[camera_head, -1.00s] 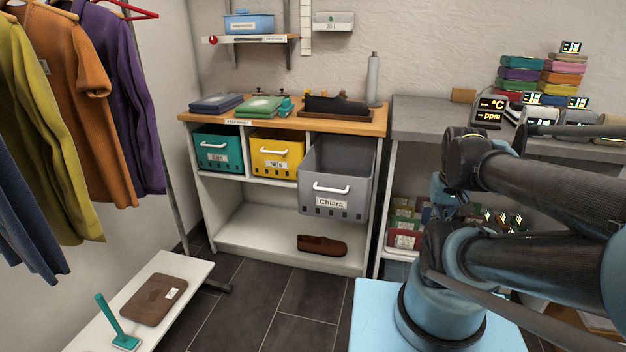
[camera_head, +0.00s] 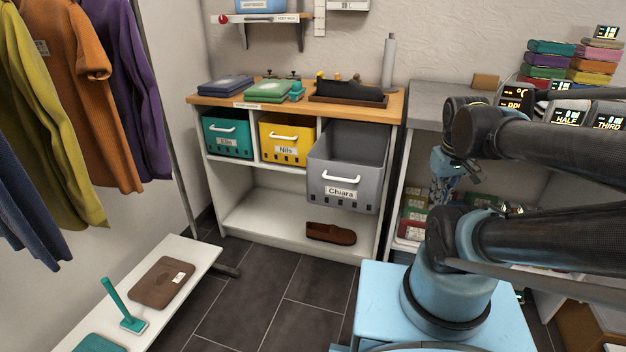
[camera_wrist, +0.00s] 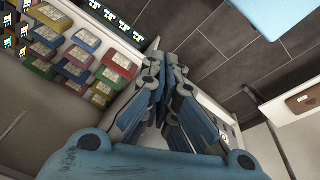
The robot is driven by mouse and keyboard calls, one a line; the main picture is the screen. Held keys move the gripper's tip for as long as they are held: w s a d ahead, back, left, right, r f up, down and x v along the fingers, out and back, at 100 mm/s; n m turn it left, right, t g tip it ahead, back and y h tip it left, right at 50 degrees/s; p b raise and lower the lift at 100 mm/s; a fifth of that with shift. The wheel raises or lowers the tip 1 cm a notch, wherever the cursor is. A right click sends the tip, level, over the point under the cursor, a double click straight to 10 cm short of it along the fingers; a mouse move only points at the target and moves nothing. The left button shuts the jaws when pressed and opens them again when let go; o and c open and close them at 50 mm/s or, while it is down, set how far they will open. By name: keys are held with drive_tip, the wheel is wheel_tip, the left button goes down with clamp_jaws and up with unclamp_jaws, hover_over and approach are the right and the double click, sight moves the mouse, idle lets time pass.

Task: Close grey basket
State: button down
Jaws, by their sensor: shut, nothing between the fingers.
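The grey basket (camera_head: 342,190), labelled Chiara and with a white handle, is pulled out from the right bay of the white shelf unit (camera_head: 290,238). It juts forward past the teal basket (camera_head: 228,137) and the yellow basket (camera_head: 287,141), which sit in their bays. My gripper shows in the wrist view (camera_wrist: 166,62) with its fingers together and nothing between them. In the head view it is partly hidden by my arm, to the right of the grey basket and apart from it.
A brown shoe (camera_head: 330,233) lies on the lower shelf below the grey basket. A low white bench (camera_head: 195,262) stands at the left under hanging clothes (camera_head: 110,75). A grey counter (camera_head: 440,92) is at the right. Dark tiled floor (camera_head: 262,295) is clear in front of the shelf.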

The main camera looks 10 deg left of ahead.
sight(312, 178)
drive_tip(key=w+a+r+n, duration=0.2)
drive_tip(key=w+a+n, duration=0.2)
drive_tip(key=a+n, duration=0.4)
drive_tip(key=w+a+r+n, duration=0.2)
drive_tip(key=w+a+n, duration=0.2)
drive_tip(key=a+n, duration=0.35)
drive_tip(key=s+a+f+n+t, duration=0.1)
drive_tip(key=s+a+n, duration=0.1)
drive_tip(key=a+n, duration=0.7)
drive_tip(key=s+a+n+t, duration=0.15)
drive_tip(key=a+n, duration=0.45)
drive_tip(key=a, duration=0.6)
drive_tip(key=shift+w+a+r+x, duration=0.15)
drive_tip(key=shift+w+x, duration=0.25)
drive_tip(key=shift+x, duration=1.6)
drive_tip(key=shift+w+a+r+x, duration=0.15)
drive_tip(key=shift+w+x, duration=0.2)
drive_tip(key=shift+x, duration=1.6)
drive_tip(key=shift+w+a+r+x, duration=0.15)
drive_tip(key=shift+w+x, duration=0.25)
drive_tip(key=shift+x, duration=1.6)
drive_tip(key=shift+r, duration=0.1)
